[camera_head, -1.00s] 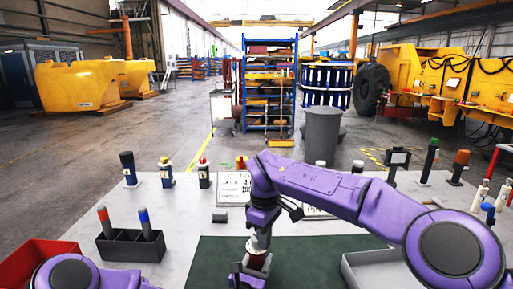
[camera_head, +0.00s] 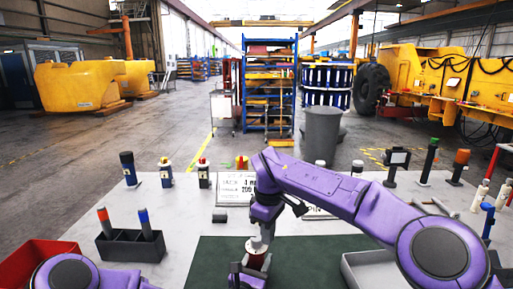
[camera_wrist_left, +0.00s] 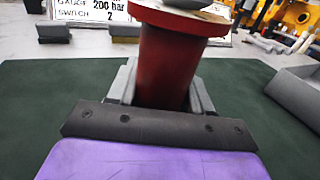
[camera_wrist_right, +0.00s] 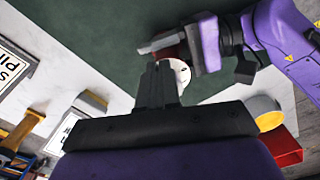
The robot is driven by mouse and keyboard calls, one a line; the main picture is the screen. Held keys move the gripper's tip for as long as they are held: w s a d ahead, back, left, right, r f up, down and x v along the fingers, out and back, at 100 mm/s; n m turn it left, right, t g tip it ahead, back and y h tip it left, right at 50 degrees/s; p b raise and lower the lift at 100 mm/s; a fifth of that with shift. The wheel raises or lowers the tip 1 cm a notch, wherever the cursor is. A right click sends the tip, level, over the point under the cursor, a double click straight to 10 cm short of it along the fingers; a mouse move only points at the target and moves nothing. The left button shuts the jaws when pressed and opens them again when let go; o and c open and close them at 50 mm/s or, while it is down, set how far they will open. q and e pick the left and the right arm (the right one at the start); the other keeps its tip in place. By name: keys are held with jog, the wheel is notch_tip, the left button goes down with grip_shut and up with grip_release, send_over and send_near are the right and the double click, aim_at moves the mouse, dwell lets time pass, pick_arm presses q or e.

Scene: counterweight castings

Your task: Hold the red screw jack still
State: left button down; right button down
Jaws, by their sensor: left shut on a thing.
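The red screw jack (camera_wrist_left: 168,62) stands upright in the left wrist view, with a wide red flange and a grey cap on top. The jaws of my left gripper (camera_wrist_left: 160,88) are shut around its red body. In the head view the jack (camera_head: 257,261) shows small above my left gripper (camera_head: 249,273), over the green mat (camera_head: 320,262). My right gripper (camera_head: 267,236) is just above the jack's top. In the right wrist view its fingers (camera_wrist_right: 160,72) look together, beside the jack's pale round top (camera_wrist_right: 181,73); I cannot tell whether they touch it.
A dark holder (camera_head: 132,246) with two handled tools and a red bin (camera_head: 40,258) stand on the left. A grey tray (camera_head: 372,270) lies at the right of the mat. A printed sign (camera_head: 236,186) and several small posts line the table's back edge.

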jog(key=shift+w, duration=0.3)
jog(key=shift+d, duration=0.25)
dwell(0.4)
notch_tip(320, 180, up, 6)
jog(key=shift+d, duration=0.15)
notch_tip(320, 180, down, 6)
jog(key=s+a, duration=0.2)
jog(key=shift+s, duration=0.2)
dwell(0.6)
jog(key=shift+w+d, duration=0.15)
jog(key=shift+w, duration=0.05)
dwell(0.5)
jog(key=shift+w+d, duration=0.4)
jog(key=shift+w, duration=0.6)
